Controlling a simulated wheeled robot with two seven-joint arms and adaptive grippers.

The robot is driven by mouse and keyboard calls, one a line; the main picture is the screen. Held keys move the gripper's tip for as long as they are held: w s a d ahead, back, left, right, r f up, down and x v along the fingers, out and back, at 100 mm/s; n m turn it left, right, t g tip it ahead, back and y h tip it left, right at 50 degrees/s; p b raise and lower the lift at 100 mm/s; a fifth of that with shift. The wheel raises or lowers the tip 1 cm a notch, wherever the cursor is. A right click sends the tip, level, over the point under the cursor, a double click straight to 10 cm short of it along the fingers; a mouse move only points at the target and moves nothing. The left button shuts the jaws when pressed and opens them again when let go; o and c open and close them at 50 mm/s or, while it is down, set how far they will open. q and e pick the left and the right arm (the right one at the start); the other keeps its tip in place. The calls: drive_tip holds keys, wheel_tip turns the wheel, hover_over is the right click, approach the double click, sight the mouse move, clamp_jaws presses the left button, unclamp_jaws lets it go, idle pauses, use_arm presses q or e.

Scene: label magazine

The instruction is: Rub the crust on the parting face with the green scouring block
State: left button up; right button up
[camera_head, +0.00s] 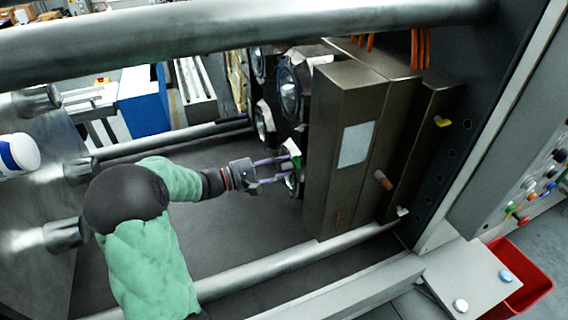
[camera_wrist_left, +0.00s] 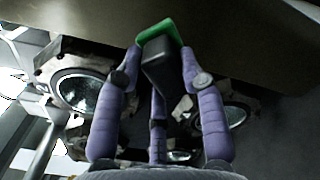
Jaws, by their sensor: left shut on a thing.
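My left gripper (camera_head: 284,170) is shut on the green scouring block (camera_head: 296,161). In the left wrist view the block shows a green pad (camera_wrist_left: 156,30) and a dark body (camera_wrist_left: 164,66) between the purple fingers. The brown mould block (camera_head: 339,150) stands just right of the gripper in the head view. Its brownish surface (camera_wrist_left: 235,45) fills the top of the wrist view, close to the green pad; I cannot tell whether they touch. I cannot make out the crust. My right gripper is not in view.
Round metal fittings (camera_head: 289,92) sit beside the mould block, above the gripper. Steel tie bars (camera_head: 215,27) cross above and below (camera_head: 270,268). A white bottle (camera_head: 18,154) is at the left. A red bin (camera_head: 525,290) stands at the lower right.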

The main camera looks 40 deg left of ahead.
use_arm(q)
drive_tip(key=shift+v, duration=1.5)
drive_tip(key=shift+w+d, duration=0.1)
